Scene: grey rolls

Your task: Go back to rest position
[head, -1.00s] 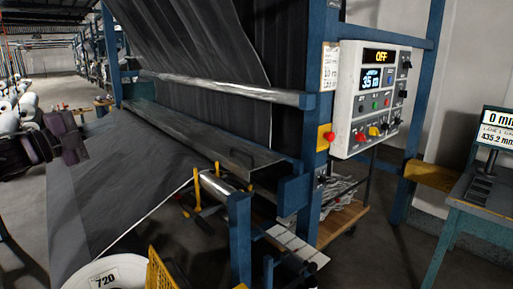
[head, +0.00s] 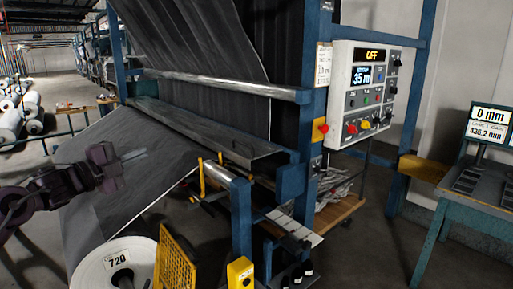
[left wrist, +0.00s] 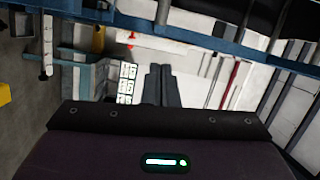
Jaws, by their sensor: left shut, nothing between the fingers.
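My left gripper (head: 140,155) is at the end of the dark arm that comes in from the left. It is in the air in front of the grey cloth (head: 130,185) of the machine, with its thin fingers pointing right. In the left wrist view, its two dark fingers (left wrist: 161,74) lie side by side, shut with nothing between them. My right gripper is not in view.
White rolls (head: 10,122) lie far left. A bench (head: 470,200) stands right.

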